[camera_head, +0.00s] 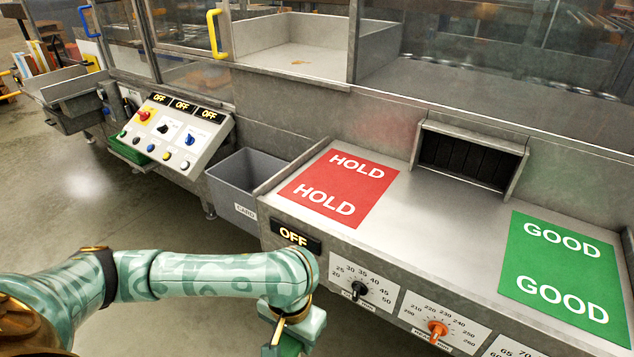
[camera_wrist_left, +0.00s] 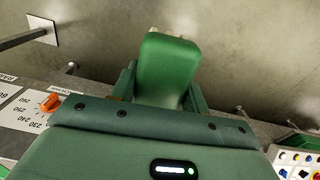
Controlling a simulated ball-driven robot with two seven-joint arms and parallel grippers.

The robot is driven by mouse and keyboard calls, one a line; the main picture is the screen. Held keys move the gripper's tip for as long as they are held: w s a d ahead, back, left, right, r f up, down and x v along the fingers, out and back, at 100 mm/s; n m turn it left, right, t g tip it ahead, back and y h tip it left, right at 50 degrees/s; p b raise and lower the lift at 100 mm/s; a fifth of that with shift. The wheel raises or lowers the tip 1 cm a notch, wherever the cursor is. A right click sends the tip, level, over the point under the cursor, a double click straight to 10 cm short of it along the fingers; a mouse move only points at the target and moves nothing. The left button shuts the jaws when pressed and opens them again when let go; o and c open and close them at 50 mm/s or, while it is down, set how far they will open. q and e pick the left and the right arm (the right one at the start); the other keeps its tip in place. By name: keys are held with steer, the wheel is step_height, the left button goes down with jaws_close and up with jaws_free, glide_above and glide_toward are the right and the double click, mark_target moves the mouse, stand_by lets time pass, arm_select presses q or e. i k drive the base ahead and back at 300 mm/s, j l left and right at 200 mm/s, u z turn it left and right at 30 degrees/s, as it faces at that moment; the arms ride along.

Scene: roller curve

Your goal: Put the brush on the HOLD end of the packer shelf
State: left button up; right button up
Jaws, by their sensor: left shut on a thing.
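The packer shelf (camera_head: 440,222) is a grey metal counter on the right of the head view. Its HOLD end carries a red panel (camera_head: 341,181) with white lettering, and nothing lies on it. My left gripper (camera_head: 298,328) is at the bottom of the head view, in front of the shelf and lower than the HOLD panel. In the left wrist view it is shut on the brush (camera_wrist_left: 165,70), a green block with pale bristles partly showing at its far end. The brush is clear of the shelf. My right gripper is not in view.
A green GOOD panel (camera_head: 562,262) marks the shelf's right end. A dark chute opening (camera_head: 466,160) is behind the shelf. Dials, including an orange knob (camera_head: 437,328), line its front. A grey bin (camera_head: 243,185) and a button console (camera_head: 177,136) stand left of it.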

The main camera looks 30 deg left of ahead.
mark_target(335, 188)
steer(key=j+z, duration=0.2)
steer(key=j, duration=0.3)
steer(key=j+z, duration=0.15)
steer(key=j, duration=0.35)
steer(key=j+z, duration=0.2)
steer(key=j, duration=0.3)
steer(key=j+z, duration=0.2)
steer(key=j, duration=0.3)
steer(key=k+j+z, duration=0.15)
steer(key=j, duration=0.35)
steer(key=j+z, duration=0.2)
steer(key=j, duration=0.3)
steer(key=k+j+z, duration=0.15)
steer(key=j, duration=0.3)
